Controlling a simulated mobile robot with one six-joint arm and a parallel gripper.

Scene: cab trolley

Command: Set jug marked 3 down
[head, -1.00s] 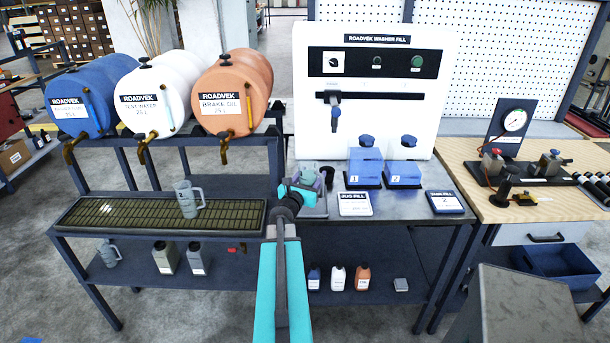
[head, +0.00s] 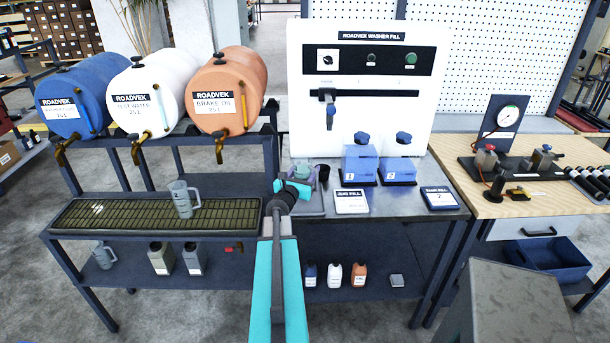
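My gripper (head: 298,184) is at the left end of the metal bench, in front of the washer fill machine. No jug with a readable 3 shows. Blue jug 1 (head: 361,164) and blue jug 2 (head: 398,171) stand upright on the bench, to the right of my gripper. A small dark cup-like thing (head: 324,174) is just right of my gripper, above a grey tray (head: 313,208).
A white jug fill sign (head: 351,202) and a dark blue sign (head: 439,197) lie along the bench front. The drip grate (head: 120,216) at left holds a grey measuring jug (head: 183,199). The washer fill machine (head: 420,118) backs the bench. Small bottles (head: 334,276) stand on the lower shelf.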

